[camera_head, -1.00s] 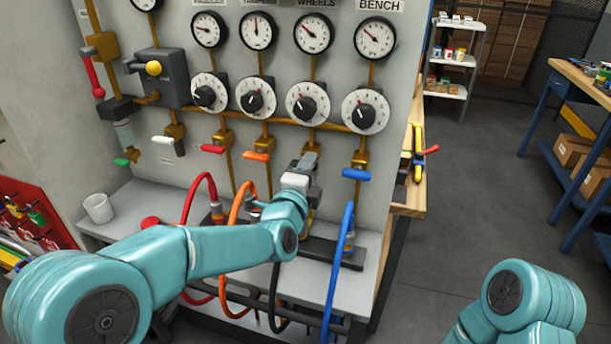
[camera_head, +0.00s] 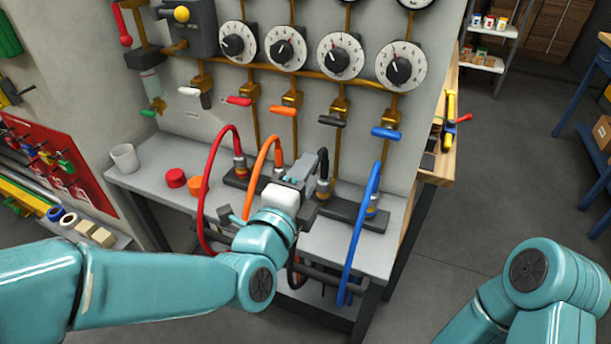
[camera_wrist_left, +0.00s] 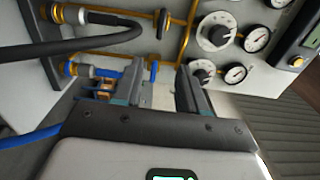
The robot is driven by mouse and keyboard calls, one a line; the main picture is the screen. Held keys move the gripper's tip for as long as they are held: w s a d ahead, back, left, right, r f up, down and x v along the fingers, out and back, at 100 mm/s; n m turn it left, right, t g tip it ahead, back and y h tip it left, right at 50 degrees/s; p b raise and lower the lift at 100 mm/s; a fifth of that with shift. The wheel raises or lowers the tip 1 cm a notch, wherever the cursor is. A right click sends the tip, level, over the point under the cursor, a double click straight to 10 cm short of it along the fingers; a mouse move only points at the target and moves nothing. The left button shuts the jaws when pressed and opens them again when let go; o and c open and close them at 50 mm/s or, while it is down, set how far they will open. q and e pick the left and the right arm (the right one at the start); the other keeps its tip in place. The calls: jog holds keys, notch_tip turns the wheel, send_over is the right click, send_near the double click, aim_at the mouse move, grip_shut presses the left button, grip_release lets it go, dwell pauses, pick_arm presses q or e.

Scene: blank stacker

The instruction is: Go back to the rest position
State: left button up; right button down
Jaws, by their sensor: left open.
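My left gripper (camera_head: 310,172) is in front of the wall panel, over the grey bench shelf (camera_head: 345,243), close to the black hose (camera_head: 322,160). In the left wrist view its two fingers (camera_wrist_left: 155,88) are apart with nothing between them. The black hose also shows in the left wrist view (camera_wrist_left: 80,42), above the fingers, apart from them. The blue hose (camera_head: 358,235) stands to the right of the gripper. The red hose (camera_head: 207,190) and orange hose (camera_head: 258,165) are to its left. My right arm shows at the lower right; its gripper is out of view.
Dials (camera_head: 340,56) and coloured valve handles, including a blue one (camera_head: 386,133), stick out above the shelf. A white cup (camera_head: 124,158) and red caps (camera_head: 175,178) stand on the shelf's left. The floor (camera_head: 470,215) to the right is clear.

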dwell(0.3)
pick_arm(q)
jog(key=s+a+f+n+g+y+p, duration=0.1)
jog(key=a+f+n+g+y+p, duration=0.25)
jog(key=f, duration=0.85)
jog(key=a+f+n+g+p, duration=0.15)
jog(key=a+f+g, duration=0.25)
jog(key=a+f, duration=0.55)
jog(key=s+d+f+n+g+h+p, duration=0.1)
jog(key=s+f+n+g, duration=0.3)
jog(key=s+f+n, duration=0.4)
jog(key=s+d+f+n+g+h, duration=0.1)
jog(key=s+d+f+n+g, duration=0.3)
jog(key=s+f+n, duration=0.4)
jog(key=s+n+g, duration=0.1)
jog(key=s+n, duration=0.1)
jog(key=s, duration=0.3)
jog(key=shift+s+n+p, duration=0.25)
jog(key=shift+n+p, duration=0.15)
jog(key=shift+f, duration=0.1)
